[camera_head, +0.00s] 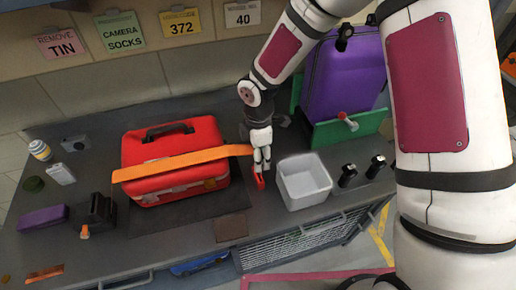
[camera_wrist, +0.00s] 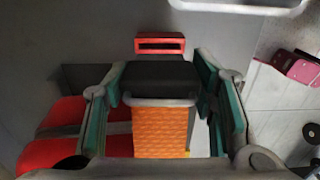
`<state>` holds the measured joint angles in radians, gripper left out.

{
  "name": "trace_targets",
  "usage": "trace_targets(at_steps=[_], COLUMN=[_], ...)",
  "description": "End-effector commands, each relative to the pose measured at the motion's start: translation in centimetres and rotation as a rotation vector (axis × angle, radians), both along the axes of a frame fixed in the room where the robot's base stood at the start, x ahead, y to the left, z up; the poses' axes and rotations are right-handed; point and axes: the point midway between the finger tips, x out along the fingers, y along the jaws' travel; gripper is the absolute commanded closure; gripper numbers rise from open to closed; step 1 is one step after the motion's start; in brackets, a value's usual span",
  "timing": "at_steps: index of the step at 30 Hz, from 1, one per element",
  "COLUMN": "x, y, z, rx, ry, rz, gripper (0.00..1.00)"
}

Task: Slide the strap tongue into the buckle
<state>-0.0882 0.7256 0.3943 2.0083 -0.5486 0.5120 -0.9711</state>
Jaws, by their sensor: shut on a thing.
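The orange strap (camera_head: 170,168) lies across the top of the red suitcase (camera_head: 150,190), and its right end reaches my gripper (camera_head: 262,163). In the wrist view my gripper (camera_wrist: 163,105) is shut, with a black block at the strap's end, the likely tongue (camera_wrist: 160,76), between its teal-padded fingers. The orange webbing (camera_wrist: 160,128) runs from its near side. A red piece with a dark slot (camera_wrist: 160,38) sits at the block's far end; it also shows below the fingertips (camera_head: 260,182). I cannot tell whether this red piece is the buckle or part of the tongue.
A white bin (camera_head: 303,182) stands close to the right of my gripper, with black knobs (camera_head: 348,175) beyond. A purple suitcase (camera_head: 342,80) and green panel (camera_head: 325,134) stand behind. A black object (camera_head: 100,210) with an orange tip stands left of the red suitcase.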

Motion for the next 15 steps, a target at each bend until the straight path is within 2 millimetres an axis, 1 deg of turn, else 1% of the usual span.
trace_targets(at_steps=[1, 6, 15], x=[0.1, 0.1, 0.0], y=[0.0, 0.0, 0.0], z=[-0.6, -1.6, -2.3], rx=[0.000, -0.001, 0.000], ry=[0.000, 0.000, -0.001], rz=[0.000, 0.003, 0.000], gripper=[0.78, 0.78, 0.78])
